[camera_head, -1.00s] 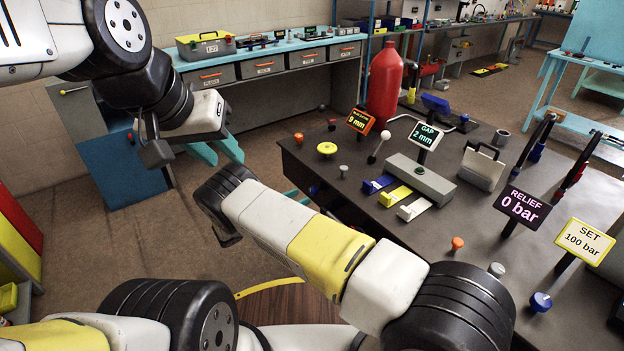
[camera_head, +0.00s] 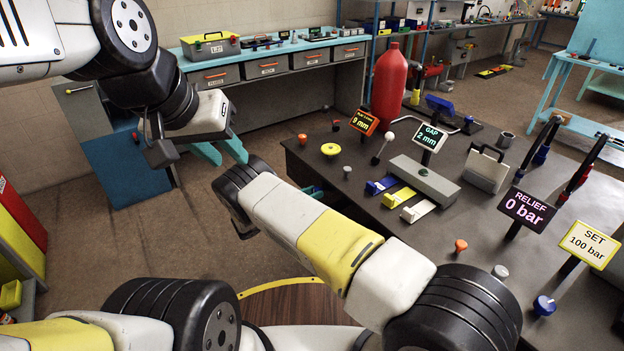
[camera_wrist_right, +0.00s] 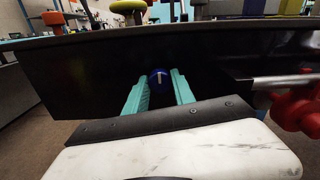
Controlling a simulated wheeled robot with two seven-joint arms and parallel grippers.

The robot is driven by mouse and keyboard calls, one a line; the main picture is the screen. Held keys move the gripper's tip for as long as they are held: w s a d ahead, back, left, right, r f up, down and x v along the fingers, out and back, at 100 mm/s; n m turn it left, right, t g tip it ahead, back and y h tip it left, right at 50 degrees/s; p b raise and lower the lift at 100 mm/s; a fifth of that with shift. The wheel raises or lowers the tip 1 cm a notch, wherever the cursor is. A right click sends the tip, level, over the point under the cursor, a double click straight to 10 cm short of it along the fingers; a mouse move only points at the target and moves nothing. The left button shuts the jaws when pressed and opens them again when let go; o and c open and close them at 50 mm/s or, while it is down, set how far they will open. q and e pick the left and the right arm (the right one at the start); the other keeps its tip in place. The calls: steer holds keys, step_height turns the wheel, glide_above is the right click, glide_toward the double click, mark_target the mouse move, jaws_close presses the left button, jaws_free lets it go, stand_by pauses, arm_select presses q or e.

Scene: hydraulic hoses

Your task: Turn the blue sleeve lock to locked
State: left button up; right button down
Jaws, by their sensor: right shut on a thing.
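The blue sleeve lock (camera_wrist_right: 160,77) shows in the right wrist view as a round blue knob with a pale, roughly upright mark, against the bench's dark front. My right gripper (camera_wrist_right: 160,92) has a teal finger on either side of it and is shut on it. In the head view my right forearm hides the knob, and only a bit of teal finger (camera_head: 312,190) shows at the bench edge. My left gripper (camera_head: 222,152) hangs empty at the left, its teal fingers apart, away from the bench.
The dark bench (camera_head: 415,235) carries colored knobs, a grey block (camera_head: 424,180) with colored strips, a red cylinder (camera_head: 387,87) and display signs. The relief sign (camera_head: 525,208) reads 0 bar and the set sign (camera_head: 587,243) 100 bar. A red part (camera_wrist_right: 297,103) is right of my right gripper.

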steer(key=shift+m, duration=8.9)
steer(key=c, duration=1.1)
jaws_free()
steer(key=shift+o, duration=0.2)
steer(key=shift+a, duration=0.1)
